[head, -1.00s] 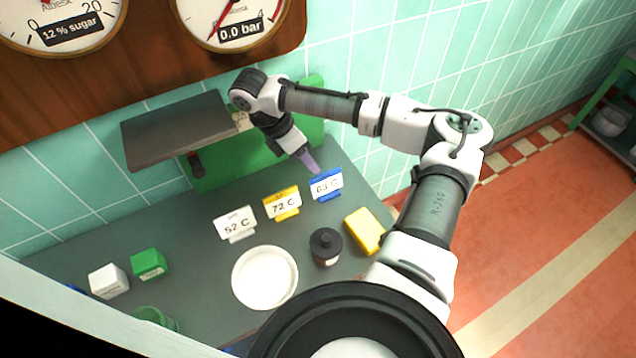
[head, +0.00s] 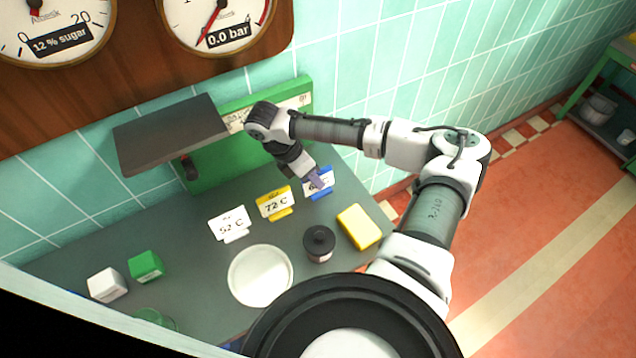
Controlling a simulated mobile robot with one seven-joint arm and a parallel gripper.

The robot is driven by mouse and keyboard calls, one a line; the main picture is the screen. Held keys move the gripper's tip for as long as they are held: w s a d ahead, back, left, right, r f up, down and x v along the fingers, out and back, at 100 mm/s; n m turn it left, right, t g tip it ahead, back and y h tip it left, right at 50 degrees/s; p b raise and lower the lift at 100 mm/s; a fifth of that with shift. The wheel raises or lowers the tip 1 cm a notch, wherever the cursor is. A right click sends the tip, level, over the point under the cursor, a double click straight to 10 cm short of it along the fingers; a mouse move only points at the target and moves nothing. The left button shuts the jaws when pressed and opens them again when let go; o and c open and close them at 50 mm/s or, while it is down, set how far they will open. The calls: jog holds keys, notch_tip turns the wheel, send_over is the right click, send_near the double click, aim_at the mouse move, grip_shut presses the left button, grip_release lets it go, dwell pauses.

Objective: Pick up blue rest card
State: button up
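The blue rest card (head: 327,191) stands on the grey counter (head: 195,278), at the right end of a row of three cards. Its white label is partly hidden behind my gripper. My gripper (head: 319,183) points down at the card, and its purple-grey fingertips overlap the card's label in the head view. I cannot tell whether the fingers touch the card or whether they are open or shut.
A yellow 72 C card (head: 274,203) and a white 52 C card (head: 230,224) stand to the left. A yellow block (head: 359,227), a dark jar (head: 319,243) and a white plate (head: 260,275) are nearer. A dark shelf (head: 172,134) juts out above.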

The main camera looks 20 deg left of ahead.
grip_shut()
jog(key=shift+r, duration=0.15)
